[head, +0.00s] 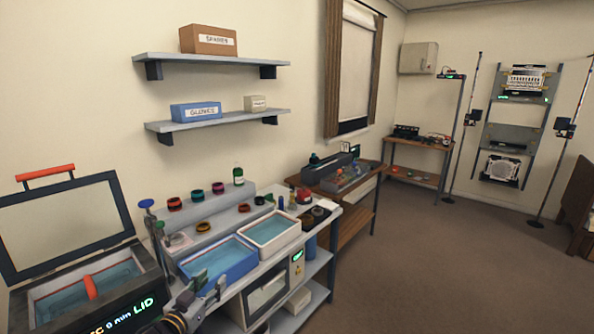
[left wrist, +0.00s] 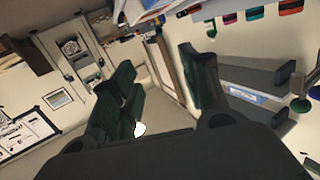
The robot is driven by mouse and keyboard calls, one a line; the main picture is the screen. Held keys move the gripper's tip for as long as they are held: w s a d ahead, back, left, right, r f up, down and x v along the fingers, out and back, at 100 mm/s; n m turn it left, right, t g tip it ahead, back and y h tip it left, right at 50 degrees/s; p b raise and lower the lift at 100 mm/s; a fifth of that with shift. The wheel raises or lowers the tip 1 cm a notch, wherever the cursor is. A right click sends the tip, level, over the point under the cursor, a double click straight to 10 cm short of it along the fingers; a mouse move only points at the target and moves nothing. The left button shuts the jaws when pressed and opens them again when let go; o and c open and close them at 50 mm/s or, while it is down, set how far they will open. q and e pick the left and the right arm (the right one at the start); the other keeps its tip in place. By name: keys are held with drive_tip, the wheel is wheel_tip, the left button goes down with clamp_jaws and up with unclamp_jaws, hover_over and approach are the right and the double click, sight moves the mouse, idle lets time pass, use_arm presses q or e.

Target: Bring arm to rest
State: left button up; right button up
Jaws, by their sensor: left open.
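My left gripper (head: 207,285) shows at the bottom of the head view, low in front of the bench and overlapping the blue tray's near side. Its dark green fingers stand apart with nothing between them. In the left wrist view the open left gripper (left wrist: 165,85) has a wide gap, with wall and floor behind it. That view is tilted, with the bench along its top. My right gripper is in neither view.
A blue tray (head: 184,271) and a white tray (head: 246,224) of liquid stand on the bench. A tank with a raised lid (head: 119,213) is at the left. Wall shelves (head: 213,124) hang above. The floor (head: 430,270) at right is clear.

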use_arm(q)
drive_tip(key=s+d+f+n+g+y, duration=0.1)
drive_tip(key=s+f+g, duration=0.35)
drive_tip(key=s, duration=0.55)
drive_tip(key=s+d+f+g+y, duration=0.15)
drive_tip(key=s+f+g, duration=0.3)
drive_tip(key=s, duration=0.45)
drive_tip(key=s+f+n+g+y, duration=0.15)
drive_tip(key=s+f+g, duration=0.3)
drive_tip(key=s, duration=0.55)
wheel_tip(320, 180, down, 34)
drive_tip(key=s, duration=0.3)
drive_tip(key=s+a+f, duration=0.3)
drive_tip(key=s+f, duration=0.6)
drive_tip(key=s, duration=0.1)
drive_tip(key=s+a+f+m+g, duration=0.1)
drive_tip(key=s+a+f, duration=0.2)
drive_tip(key=s+f, duration=0.7)
drive_tip(key=shift+s+y, duration=0.3)
drive_tip(key=shift+s, duration=0.3)
